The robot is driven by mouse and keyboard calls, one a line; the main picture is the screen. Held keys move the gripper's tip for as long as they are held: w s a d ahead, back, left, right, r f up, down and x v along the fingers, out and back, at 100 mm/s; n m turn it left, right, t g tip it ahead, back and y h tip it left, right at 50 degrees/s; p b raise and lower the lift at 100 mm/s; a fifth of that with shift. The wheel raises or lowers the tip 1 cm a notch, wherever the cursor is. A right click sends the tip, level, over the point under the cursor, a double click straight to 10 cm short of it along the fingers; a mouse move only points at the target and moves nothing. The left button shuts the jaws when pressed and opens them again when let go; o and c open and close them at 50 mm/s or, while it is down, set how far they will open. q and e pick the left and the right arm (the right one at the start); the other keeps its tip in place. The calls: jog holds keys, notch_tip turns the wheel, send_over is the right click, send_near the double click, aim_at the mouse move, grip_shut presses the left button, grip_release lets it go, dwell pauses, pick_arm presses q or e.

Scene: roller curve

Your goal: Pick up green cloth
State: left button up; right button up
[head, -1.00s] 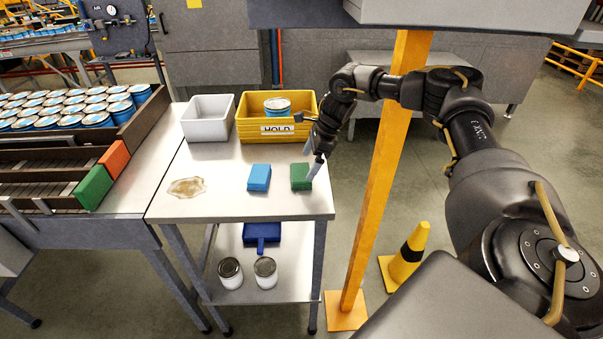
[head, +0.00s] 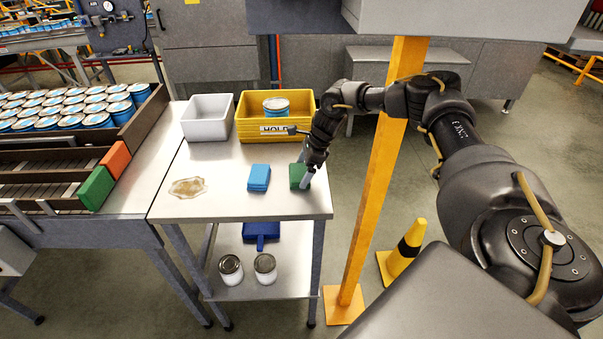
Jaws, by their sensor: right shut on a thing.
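The green cloth (head: 296,174) is a small folded pad on the right part of the metal table. My right gripper (head: 306,178) reaches down over its right side and is shut on it. The gripper hides part of the cloth. I cannot tell whether the cloth is still touching the table. A blue cloth (head: 258,177) lies just to its left, apart from it. My left gripper is not in view.
A brown spill (head: 187,187) lies on the table's left part. A grey bin (head: 208,118) and a yellow HOLD bin (head: 247,130) with a can (head: 276,107) stand at the back. A yellow post (head: 379,180) rises right of the table. Bare tabletop lies in front.

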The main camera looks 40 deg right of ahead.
jog(key=shift+r+b, duration=0.15)
jog(key=shift+b, duration=0.2)
jog(key=shift+w+r+b, duration=0.1)
jog(key=shift+r+b, duration=0.7)
jog(key=shift+b, duration=0.3)
jog(key=s+r+b, duration=0.1)
jog(key=r, duration=0.1)
jog(key=s+r+b, duration=0.1)
jog(key=s+r, duration=0.1)
jog(key=s+a+r+b, duration=0.1)
jog(key=shift+s+r, duration=0.2)
jog(key=shift+r, duration=0.2)
jog(key=s+a+r+b, duration=0.1)
jog(key=s+r, duration=0.4)
jog(key=s, duration=0.4)
jog(key=shift+s+a+r+b, duration=0.15)
jog(key=shift+s+a+b, duration=0.2)
jog(key=shift+b, duration=0.05)
